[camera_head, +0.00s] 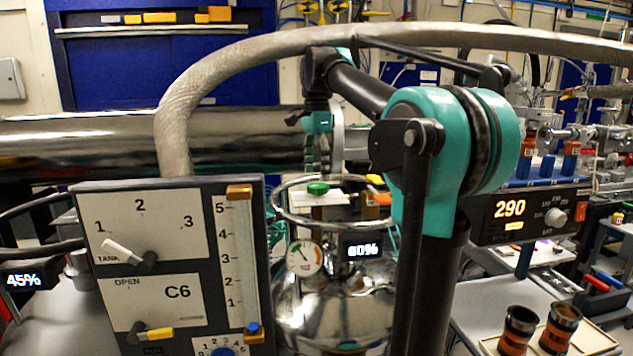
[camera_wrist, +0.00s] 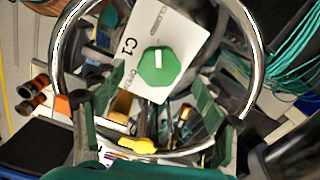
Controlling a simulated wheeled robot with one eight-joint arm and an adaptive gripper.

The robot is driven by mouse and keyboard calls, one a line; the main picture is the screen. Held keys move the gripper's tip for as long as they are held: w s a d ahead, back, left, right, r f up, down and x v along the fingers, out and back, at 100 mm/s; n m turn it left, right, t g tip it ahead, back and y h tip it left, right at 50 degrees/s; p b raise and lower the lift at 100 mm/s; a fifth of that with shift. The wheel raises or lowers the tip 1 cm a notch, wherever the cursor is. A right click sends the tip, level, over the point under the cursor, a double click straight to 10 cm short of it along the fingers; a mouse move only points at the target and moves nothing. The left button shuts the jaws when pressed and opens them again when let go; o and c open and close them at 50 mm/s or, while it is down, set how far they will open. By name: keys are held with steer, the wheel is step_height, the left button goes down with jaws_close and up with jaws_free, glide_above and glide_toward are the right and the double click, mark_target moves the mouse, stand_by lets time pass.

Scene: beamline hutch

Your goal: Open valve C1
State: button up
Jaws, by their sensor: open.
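Valve C1 is a green octagonal knob (camera_wrist: 159,66) on a white plate (camera_wrist: 182,32) marked C1 in the wrist view. The knob's white mark points toward the top of that view, on the side of the word that appears to read CLOSED. In the head view the green knob (camera_head: 318,188) sits inside the metal ring above the shiny vessel. My gripper (camera_wrist: 159,82) is open, with one finger on each side of the knob and gaps between. In the head view my gripper (camera_head: 320,168) hangs just above the knob, partly hidden; contact cannot be told.
A metal ring (camera_head: 283,213) surrounds the valve plate. A gauge (camera_head: 305,257) and a 60% display (camera_head: 363,249) are on the vessel. A thick grey hose (camera_head: 172,125) arches overhead. A yellow handle (camera_wrist: 138,145) lies below the knob.

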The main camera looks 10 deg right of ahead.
mark_target(316, 185)
steer(key=shift+f, duration=1.7)
steer(key=c, duration=1.2)
